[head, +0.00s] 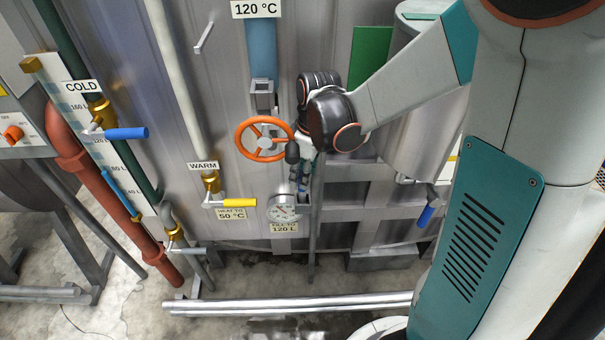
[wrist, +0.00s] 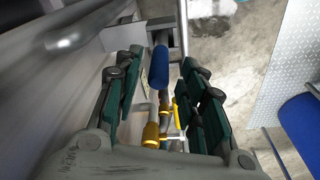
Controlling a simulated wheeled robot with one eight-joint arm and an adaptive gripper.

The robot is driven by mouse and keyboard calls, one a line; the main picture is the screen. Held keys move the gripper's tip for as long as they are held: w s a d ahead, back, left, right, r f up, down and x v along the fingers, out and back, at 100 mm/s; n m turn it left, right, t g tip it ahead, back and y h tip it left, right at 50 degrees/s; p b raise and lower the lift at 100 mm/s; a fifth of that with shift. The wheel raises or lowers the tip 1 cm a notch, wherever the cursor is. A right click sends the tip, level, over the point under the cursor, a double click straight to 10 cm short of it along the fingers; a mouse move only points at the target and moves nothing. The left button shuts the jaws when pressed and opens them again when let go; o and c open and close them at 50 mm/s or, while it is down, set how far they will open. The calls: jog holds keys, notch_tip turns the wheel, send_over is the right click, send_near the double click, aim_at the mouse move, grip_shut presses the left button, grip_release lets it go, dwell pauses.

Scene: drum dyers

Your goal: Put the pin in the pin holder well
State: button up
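My gripper (head: 300,178) hangs beside the orange handwheel (head: 262,139) in the head view, in front of the grey metal machine wall, and is small and partly hidden by my wrist. In the wrist view my gripper (wrist: 162,60) has its dark green finger pads spread apart, with a visible gap between them. A blue lever handle (wrist: 159,68) and brass fittings (wrist: 151,133) show through this gap; no contact with the fingers is visible. I cannot make out the pin or the pin holder well in either view.
A round gauge (head: 284,208) and yellow-handled valve (head: 239,203) sit below the handwheel. A blue-handled valve (head: 125,133) is at left, a grey tank (head: 425,140) at right. Metal rails (head: 290,304) cross the front. The wrist view shows a tread plate (wrist: 275,70) at right.

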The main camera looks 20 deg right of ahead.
notch_tip(320, 180, up, 10)
jog(key=s+p, duration=0.1)
jog(key=p, duration=0.1)
jog(key=shift+d+p, duration=0.3)
jog(key=shift+d, duration=0.15)
jog(key=shift+s, duration=0.1)
dwell(0.6)
